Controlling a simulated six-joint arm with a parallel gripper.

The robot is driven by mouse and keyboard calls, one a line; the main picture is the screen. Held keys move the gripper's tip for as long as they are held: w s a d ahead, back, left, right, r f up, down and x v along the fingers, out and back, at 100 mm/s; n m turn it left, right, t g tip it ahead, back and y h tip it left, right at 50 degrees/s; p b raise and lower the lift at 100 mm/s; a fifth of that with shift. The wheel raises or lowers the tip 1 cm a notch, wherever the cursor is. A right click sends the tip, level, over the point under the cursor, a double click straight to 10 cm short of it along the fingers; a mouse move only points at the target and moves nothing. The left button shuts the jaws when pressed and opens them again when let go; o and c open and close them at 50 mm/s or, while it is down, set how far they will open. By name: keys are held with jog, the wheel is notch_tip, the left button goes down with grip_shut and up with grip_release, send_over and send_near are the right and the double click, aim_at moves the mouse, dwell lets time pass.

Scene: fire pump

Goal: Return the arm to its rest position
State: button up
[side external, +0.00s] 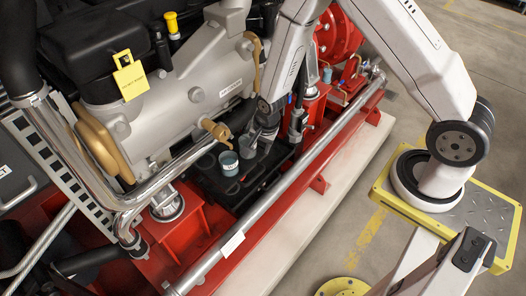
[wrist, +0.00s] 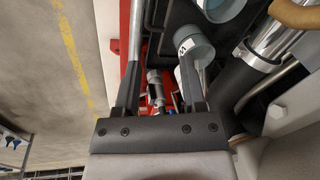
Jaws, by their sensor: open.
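My gripper (side external: 257,138) hangs over the black tray on the pump skid in the side view, beside the grey pump body. In the wrist view my gripper (wrist: 160,72) has its two dark fingers spread apart, with nothing held between them. A grey-blue round container with a label (wrist: 193,46) shows close by the right finger; whether they touch I cannot tell. A second grey-blue container (wrist: 222,6) is cut off at the top edge. In the side view a blue-topped container (side external: 228,160) sits in the black tray (side external: 243,193), left of my fingertips.
The grey pump body (side external: 185,85) and a brass-coloured valve handle (side external: 217,130) stand close left of my gripper. A chrome pipe (side external: 185,160) runs below the body. A long silver rail (side external: 285,185) borders the red skid. Bare floor (side external: 350,225) lies to the right.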

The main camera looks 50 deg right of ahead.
jog(key=s+r+n, duration=0.6)
jog(key=r+n, duration=0.1)
jog(key=r, duration=0.2)
jog(key=s+r+n, duration=0.6)
jog(key=r+n, duration=0.1)
jog(key=r, duration=0.2)
jog(key=shift+s+d+r, duration=0.15)
jog(key=shift+d+r, duration=0.1)
jog(key=shift+d, duration=0.2)
